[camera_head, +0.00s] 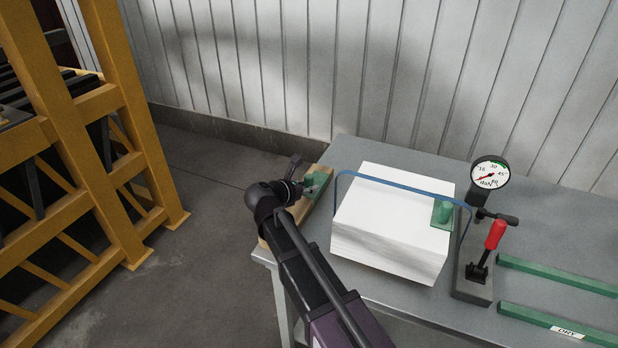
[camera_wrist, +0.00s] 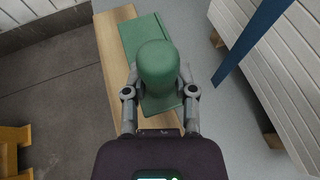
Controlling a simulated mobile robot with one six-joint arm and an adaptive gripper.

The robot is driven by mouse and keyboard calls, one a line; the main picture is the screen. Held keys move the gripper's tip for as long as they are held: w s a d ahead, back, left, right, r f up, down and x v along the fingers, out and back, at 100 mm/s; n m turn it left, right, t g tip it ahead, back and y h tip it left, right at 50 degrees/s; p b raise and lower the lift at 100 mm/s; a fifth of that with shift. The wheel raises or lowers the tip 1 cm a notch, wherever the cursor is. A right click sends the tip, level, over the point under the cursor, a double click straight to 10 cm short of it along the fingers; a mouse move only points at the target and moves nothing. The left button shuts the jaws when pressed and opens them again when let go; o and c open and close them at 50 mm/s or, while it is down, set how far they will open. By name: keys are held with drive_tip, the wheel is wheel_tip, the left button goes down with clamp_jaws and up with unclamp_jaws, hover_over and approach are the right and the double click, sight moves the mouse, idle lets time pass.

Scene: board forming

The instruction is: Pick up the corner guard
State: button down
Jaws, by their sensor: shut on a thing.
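A green corner guard (camera_wrist: 145,32) with a rounded knob lies on a wooden block (camera_wrist: 113,48) at the table's left edge. My gripper (camera_wrist: 158,78) is shut on the knob, one finger on each side of it. In the head view, the guard (camera_head: 309,183) shows partly beside my gripper (camera_head: 300,184), above the wooden block (camera_head: 318,203). I cannot tell whether the guard still touches the block. A second green corner guard (camera_head: 441,214) sits on the right top edge of the white board stack (camera_head: 385,232).
A blue strap (camera_head: 395,184) arches over the stack, close right of my gripper. A dial gauge (camera_head: 490,174) and red-handled lever (camera_head: 496,235) stand right of the stack. Green bars (camera_head: 555,276) lie farther right on the grey table (camera_head: 420,163). A yellow rack (camera_head: 75,150) stands left.

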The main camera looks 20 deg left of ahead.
drive_tip(key=s+d+r, duration=0.1)
drive_tip(key=s+d, duration=0.2)
drive_tip(key=s, duration=0.8)
drive_tip(key=shift+p, duration=0.45)
drive_tip(key=c, duration=1)
unclamp_jaws()
clamp_jaws()
wheel_tip(320, 180, up, 6)
drive_tip(key=p, duration=0.5)
drive_tip(key=shift+f+p, duration=0.2)
drive_tip(key=shift+p, duration=0.15)
drive_tip(key=shift+s, duration=0.1)
